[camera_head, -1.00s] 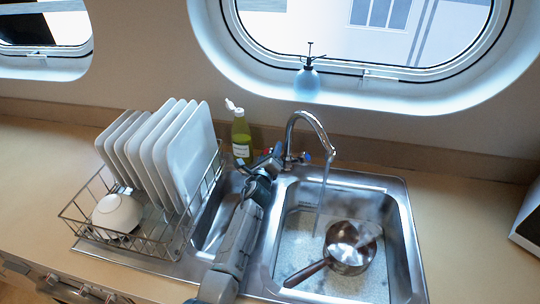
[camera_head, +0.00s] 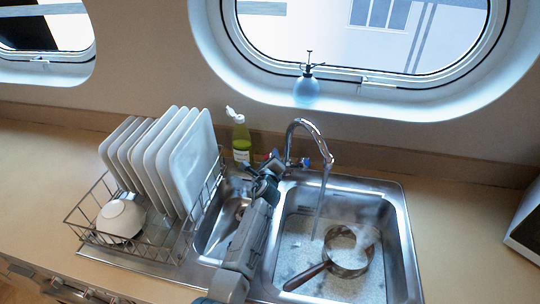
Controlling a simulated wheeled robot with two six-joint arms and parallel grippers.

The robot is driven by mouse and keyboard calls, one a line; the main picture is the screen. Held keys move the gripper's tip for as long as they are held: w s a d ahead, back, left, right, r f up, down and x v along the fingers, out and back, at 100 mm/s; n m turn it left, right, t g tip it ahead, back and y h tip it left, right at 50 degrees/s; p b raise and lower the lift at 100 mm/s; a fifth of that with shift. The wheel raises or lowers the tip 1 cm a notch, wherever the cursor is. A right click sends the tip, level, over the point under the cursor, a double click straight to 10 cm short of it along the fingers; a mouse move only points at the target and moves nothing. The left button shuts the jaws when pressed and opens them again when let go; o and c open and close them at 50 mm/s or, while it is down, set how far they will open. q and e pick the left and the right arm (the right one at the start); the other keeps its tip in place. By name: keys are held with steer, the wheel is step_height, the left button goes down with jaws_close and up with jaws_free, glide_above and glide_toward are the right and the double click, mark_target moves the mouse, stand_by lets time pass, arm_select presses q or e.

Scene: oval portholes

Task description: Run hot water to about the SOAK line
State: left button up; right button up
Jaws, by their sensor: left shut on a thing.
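A chrome tap (camera_head: 307,128) stands behind the sink, and a stream of water (camera_head: 322,205) runs from its spout into the right basin (camera_head: 283,225). A red-marked handle (camera_head: 268,157) is on the tap's left and a blue-marked one (camera_head: 329,163) on its right. My left gripper (camera_head: 270,166) is at the red-marked handle and shut on it; the fingers partly hide it. A steel saucepan (camera_head: 352,262) with a brown handle sits in the right basin, in the water, beside the stream. I cannot make out a SOAK line. My right gripper is out of view.
A wire rack (camera_head: 78,232) with several white plates (camera_head: 190,160) and a bowl (camera_head: 121,219) stands at left. A green soap bottle (camera_head: 241,143) stands behind the left basin (camera_head: 215,225). A spray bottle (camera_head: 306,88) is on the window sill.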

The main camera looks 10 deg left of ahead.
arm_select(q)
steer(key=shift+r+n+g+y+p, duration=0.2)
steer(key=shift+n+g+y+p, duration=0.6)
steer(key=shift+g+y+p, duration=0.15)
steer(key=shift+f+n+g+y+p, duration=0.2)
steer(key=shift+n+g+y+p, duration=0.4)
steer(key=shift+g, duration=0.45)
steer(key=o, duration=1)
steer(key=shift+c, duration=0.2)
